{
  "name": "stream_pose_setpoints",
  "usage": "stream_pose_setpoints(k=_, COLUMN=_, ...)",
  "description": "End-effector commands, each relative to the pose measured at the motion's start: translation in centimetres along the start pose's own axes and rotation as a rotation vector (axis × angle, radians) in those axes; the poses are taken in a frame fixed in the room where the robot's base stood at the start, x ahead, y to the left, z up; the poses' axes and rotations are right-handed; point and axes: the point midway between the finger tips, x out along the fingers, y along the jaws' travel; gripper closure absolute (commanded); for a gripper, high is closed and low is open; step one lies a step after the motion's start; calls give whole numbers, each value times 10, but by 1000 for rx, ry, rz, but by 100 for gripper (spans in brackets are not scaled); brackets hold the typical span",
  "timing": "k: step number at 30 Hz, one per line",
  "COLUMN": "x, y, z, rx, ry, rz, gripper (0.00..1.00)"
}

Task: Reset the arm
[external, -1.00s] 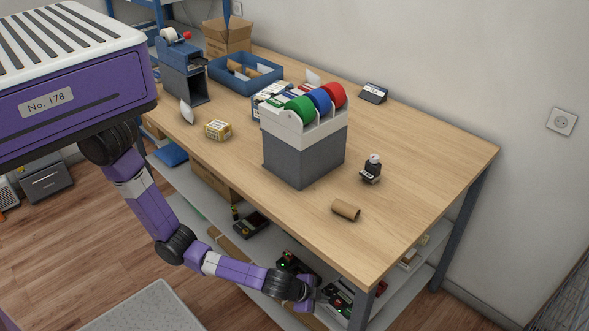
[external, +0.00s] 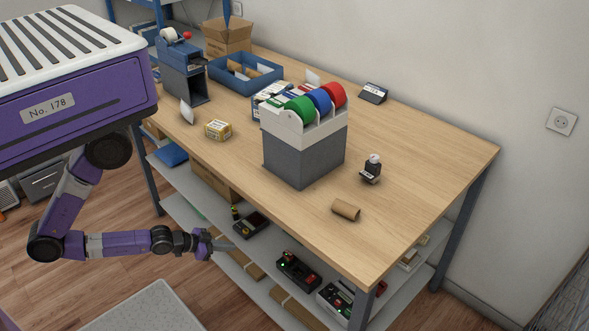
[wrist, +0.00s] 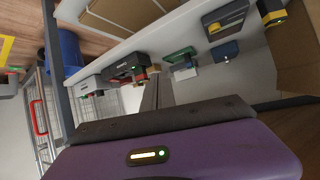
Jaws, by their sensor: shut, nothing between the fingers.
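My purple and grey arm hangs low at the left of the external view, folded back beside the table. My gripper (external: 222,244) is in front of the table's near side, below the tabletop and close to the lower shelf. Its fingers are shut with nothing between them. In the wrist view my gripper (wrist: 158,95) points toward the shelf with its devices. It holds no object.
The wooden table (external: 420,150) bears a grey bin with tape rolls (external: 300,160), a cardboard tube (external: 346,209), a stamp (external: 371,170) and a small yellow box (external: 218,130). Devices (external: 298,272) lie on the lower shelf (external: 180,205).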

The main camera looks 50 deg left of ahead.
Motion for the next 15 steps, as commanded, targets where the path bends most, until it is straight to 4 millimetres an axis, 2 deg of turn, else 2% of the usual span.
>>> stream_pose_setpoints(k=1, x=-22, y=-12, z=-1, rx=-33, ry=19, rz=-37, gripper=100)
stream_pose_setpoints(k=6, x=-85, y=-42, z=-25, rx=-114, ry=113, rz=-147, gripper=100)
stream_pose_setpoints(k=15, x=-160, y=-70, z=-67, rx=-191, ry=226, rz=-295, gripper=100)
